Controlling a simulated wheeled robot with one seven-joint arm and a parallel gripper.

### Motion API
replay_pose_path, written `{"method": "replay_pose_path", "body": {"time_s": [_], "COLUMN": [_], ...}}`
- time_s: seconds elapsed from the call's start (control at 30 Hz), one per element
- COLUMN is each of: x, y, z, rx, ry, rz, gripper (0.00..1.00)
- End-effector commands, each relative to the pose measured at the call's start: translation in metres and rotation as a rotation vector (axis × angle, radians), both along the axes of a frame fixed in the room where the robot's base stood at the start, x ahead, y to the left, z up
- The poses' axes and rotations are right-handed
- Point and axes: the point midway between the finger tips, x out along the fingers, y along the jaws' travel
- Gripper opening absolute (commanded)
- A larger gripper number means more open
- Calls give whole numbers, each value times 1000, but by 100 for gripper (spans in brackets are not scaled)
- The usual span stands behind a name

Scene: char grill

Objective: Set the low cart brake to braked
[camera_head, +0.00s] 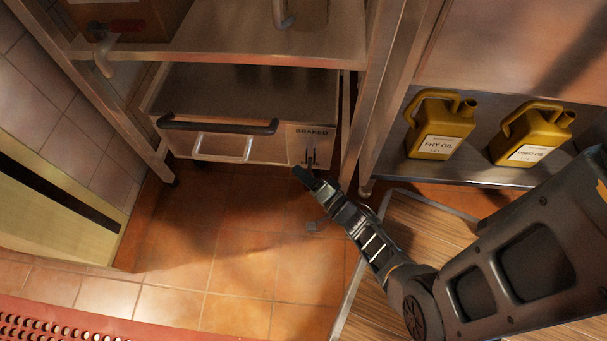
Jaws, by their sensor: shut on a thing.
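The low cart (245,95) is a metal box under the steel shelving, with a dark bar handle and a lighter handle on its front. A brake panel marked "BRAKED" (311,132) is at the right end of its front, with a small dark lever (311,156) in a slot below the word. My gripper (302,174) reaches up from the lower right, with its dark fingertips at the bottom of this panel. It looks shut at the brake lever; the exact contact and the lever's lower end are too small to tell.
Steel shelving posts (370,110) stand close to the right of the cart. Two yellow oil jugs (440,125) stand on a low shelf at the right. A wood-patterned panel (420,235) lies below my arm. A red perforated mat (60,325) is at lower left. The tiled floor before the cart is clear.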

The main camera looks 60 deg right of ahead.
Motion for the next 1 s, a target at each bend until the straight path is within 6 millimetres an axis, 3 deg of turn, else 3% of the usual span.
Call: {"method": "replay_pose_path", "body": {"time_s": [0.27, 1.0], "x": [1, 1], "y": [3, 2], "z": [13, 43], "rx": [95, 582], "ry": [36, 214], "rz": [6, 3], "gripper": [0, 0]}}
